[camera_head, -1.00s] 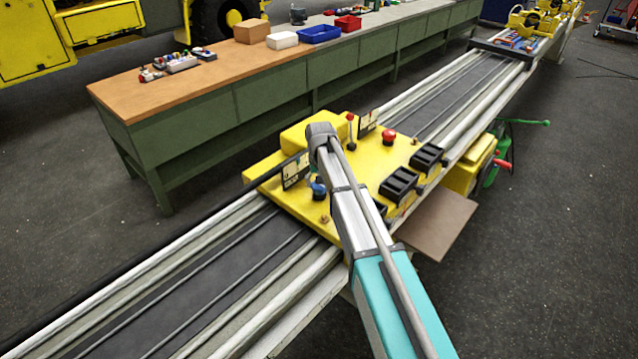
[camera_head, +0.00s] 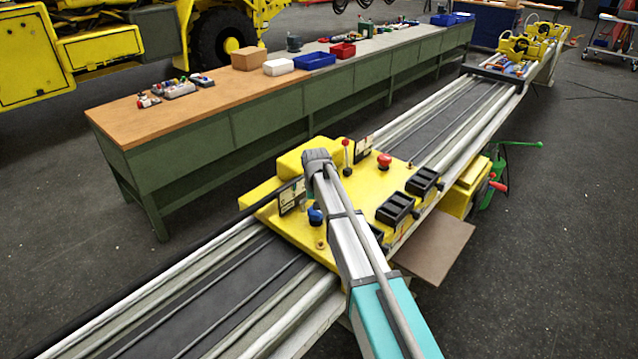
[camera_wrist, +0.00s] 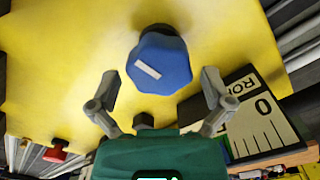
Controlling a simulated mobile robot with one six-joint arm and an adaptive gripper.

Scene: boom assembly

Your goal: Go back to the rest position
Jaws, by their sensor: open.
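My gripper (camera_wrist: 158,95) shows in the wrist view with its two fingers spread apart and nothing between them. A blue knob (camera_wrist: 160,62) with a white mark stands on the yellow panel (camera_wrist: 60,70), just beyond the open fingertips. A dial plate (camera_wrist: 255,115) with a "0" on it is right of the knob. In the head view my arm reaches over the yellow panel (camera_head: 350,185), and the blue knob (camera_head: 316,215) shows just left of the arm. The fingers are hidden behind the arm's end in that view.
On the panel are a red mushroom button (camera_head: 384,161), a red-tipped lever (camera_head: 346,150) and black switch boxes (camera_head: 396,208). A long green workbench (camera_head: 260,110) with boxes runs behind the rail (camera_head: 460,110). The floor at the right is mostly clear.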

